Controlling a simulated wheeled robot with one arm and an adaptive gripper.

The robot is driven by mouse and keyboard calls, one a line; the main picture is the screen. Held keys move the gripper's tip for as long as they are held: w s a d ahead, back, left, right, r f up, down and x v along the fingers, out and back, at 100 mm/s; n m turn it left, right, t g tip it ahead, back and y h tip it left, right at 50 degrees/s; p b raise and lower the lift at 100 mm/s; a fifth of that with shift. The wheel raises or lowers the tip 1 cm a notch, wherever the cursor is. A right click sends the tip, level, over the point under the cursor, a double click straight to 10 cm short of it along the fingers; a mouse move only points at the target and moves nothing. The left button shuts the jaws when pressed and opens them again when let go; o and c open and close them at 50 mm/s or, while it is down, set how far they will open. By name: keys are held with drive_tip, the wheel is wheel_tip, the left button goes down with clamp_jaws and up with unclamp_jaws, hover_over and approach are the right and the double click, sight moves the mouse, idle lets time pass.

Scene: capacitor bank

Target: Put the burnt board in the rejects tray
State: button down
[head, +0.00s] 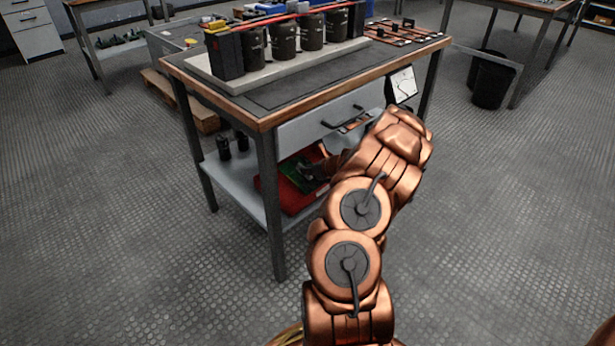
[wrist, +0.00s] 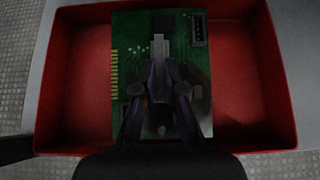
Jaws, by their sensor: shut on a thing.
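The board (wrist: 125,60) is a green circuit board with gold edge contacts, a dark connector and a dark scorched patch at its lower right. My gripper (wrist: 160,55) is shut on it in the wrist view. The board is over the red tray (wrist: 275,75), inside its outline; I cannot tell whether it touches the floor of the tray. In the head view the red tray (head: 268,191) sits on the lower shelf of the workbench, with the green board (head: 290,172) at it. My fingers are mostly hidden there by the arm and shadow.
The workbench (head: 262,122) carries a row of dark capacitors (head: 284,38) on a pale base. A drawer (head: 310,125) is just above the shelf. Bench legs flank the opening. Two small dark cylinders (head: 233,144) stand on the shelf (head: 232,182), left of the tray.

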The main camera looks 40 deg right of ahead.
drive_tip(key=shift+w+r+g, duration=0.1)
drive_tip(key=shift+g, duration=0.8)
drive_tip(key=shift+f+b, duration=0.6)
drive_tip(key=shift+f, duration=0.8)
drive_tip(key=shift+f, duration=0.15)
drive_tip(key=c, duration=1.2)
unclamp_jaws()
drive_tip(key=shift+c, duration=0.2)
drive_tip(key=p+v, duration=0.5)
drive_tip(key=v, duration=0.7)
